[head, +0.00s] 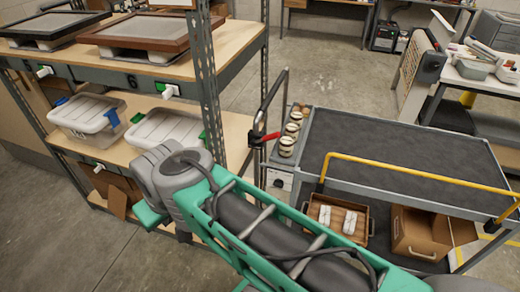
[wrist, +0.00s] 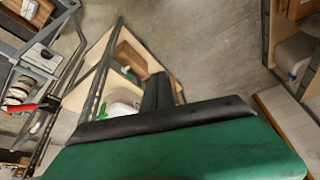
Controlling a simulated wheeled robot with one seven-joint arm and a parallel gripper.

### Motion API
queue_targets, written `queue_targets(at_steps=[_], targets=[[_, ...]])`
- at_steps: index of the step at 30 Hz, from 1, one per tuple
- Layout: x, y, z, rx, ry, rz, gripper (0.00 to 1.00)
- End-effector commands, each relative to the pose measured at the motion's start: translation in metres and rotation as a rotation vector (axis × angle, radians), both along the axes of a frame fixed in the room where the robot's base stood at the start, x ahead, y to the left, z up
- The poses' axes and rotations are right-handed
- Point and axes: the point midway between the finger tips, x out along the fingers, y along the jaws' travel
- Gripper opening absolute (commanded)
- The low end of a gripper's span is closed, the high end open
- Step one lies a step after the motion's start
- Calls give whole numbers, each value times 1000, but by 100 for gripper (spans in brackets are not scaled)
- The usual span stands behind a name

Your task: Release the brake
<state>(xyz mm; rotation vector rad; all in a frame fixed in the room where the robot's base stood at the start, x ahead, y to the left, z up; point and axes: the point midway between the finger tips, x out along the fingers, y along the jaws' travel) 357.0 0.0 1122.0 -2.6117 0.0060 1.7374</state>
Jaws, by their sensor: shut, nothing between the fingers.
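A red lever (head: 264,138), which looks like the brake, sits low on the dark upright handle (head: 270,100) at the left end of a grey trolley (head: 400,150). The red lever also shows at the left edge of the wrist view (wrist: 24,107), beside the jars. My gripper (wrist: 157,92) shows in the wrist view as dark fingers beyond a green body; it is shut and empty. It is apart from the red lever, which lies well to its left there. In the head view my arm's grey and green joint hides the gripper.
A shelf rack (head: 208,90) with framed trays and lidded clear boxes (head: 86,115) stands close left of the trolley. Several jars (head: 290,130) stand beside the lever. A yellow rail (head: 420,171) edges the trolley. A wooden tray and cardboard box (head: 430,230) lie on its lower deck.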

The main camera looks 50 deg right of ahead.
Motion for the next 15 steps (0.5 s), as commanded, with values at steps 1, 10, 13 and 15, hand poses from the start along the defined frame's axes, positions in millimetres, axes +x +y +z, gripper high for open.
queue_targets(at_steps=[1,10,13,15], targets=[[0,0,0,0,0,0,0],[18,-7,-31,39,-49,-62,0],[54,-22,-79,142,-161,-191,0],[87,-38,-117,265,-276,-319,0]])
